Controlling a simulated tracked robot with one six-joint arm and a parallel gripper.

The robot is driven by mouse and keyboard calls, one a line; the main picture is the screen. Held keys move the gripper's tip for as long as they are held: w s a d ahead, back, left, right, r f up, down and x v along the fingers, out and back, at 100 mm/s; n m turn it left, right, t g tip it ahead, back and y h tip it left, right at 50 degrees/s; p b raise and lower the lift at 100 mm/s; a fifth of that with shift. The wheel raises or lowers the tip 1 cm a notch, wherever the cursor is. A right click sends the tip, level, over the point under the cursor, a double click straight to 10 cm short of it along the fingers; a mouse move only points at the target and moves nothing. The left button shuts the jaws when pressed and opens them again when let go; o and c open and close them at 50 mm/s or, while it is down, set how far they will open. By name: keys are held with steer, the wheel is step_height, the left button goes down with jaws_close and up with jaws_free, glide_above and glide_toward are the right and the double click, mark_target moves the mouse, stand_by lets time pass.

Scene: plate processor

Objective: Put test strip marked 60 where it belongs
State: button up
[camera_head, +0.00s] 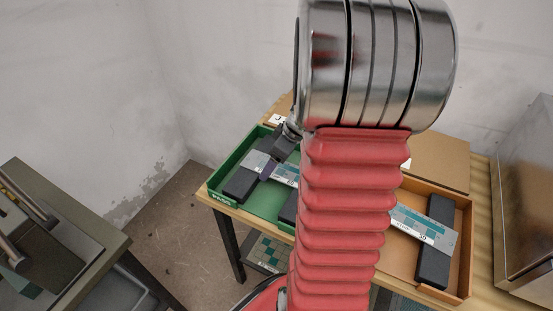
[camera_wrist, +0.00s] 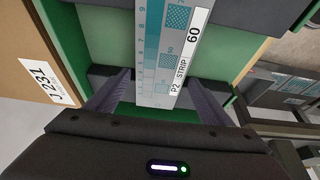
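The test strip marked 60 (camera_wrist: 153,68) is pale with teal patches and a white end label reading "P2 STRIP 60". In the wrist view it runs up the picture between my fingers. In the head view a pale strip (camera_head: 286,173) lies across dark blocks in the green tray (camera_head: 214,184), partly behind my arm. My gripper (camera_wrist: 160,78) has its two purple fingers on either side of the strip's near end, apparently open with a slim gap at the left. It also shows over the strip in the head view (camera_head: 268,170). Contact on the right side is unclear.
An orange-brown tray (camera_head: 466,230) on the right of the wooden table holds another strip (camera_head: 424,224) on a dark block (camera_head: 435,245). A label reading "J 231" (camera_wrist: 48,84) lies beside the green tray. A metal box (camera_head: 525,190) stands at far right. A separate bench (camera_head: 60,240) is at left.

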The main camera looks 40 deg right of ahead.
mark_target(288, 173)
steer(key=shift+o, duration=0.5)
steer(key=shift+s+d+r, duration=0.1)
steer(key=shift+s+r, duration=0.05)
steer(key=shift+r, duration=0.3)
steer(key=v, duration=1.1)
steer(key=shift+s+r, duration=0.1)
steer(key=s+a+r+m, duration=0.2)
steer(key=s+a+r, duration=0.1)
steer(key=a, duration=1.1)
steer(key=s+a+r+m+t+h, duration=0.1)
steer(key=s+a+r+m, duration=0.1)
steer(key=a, duration=1.2)
steer(key=shift+s+r+h, duration=0.3)
steer(key=shift+s+r, duration=0.3)
steer(key=shift+c, duration=0.6)
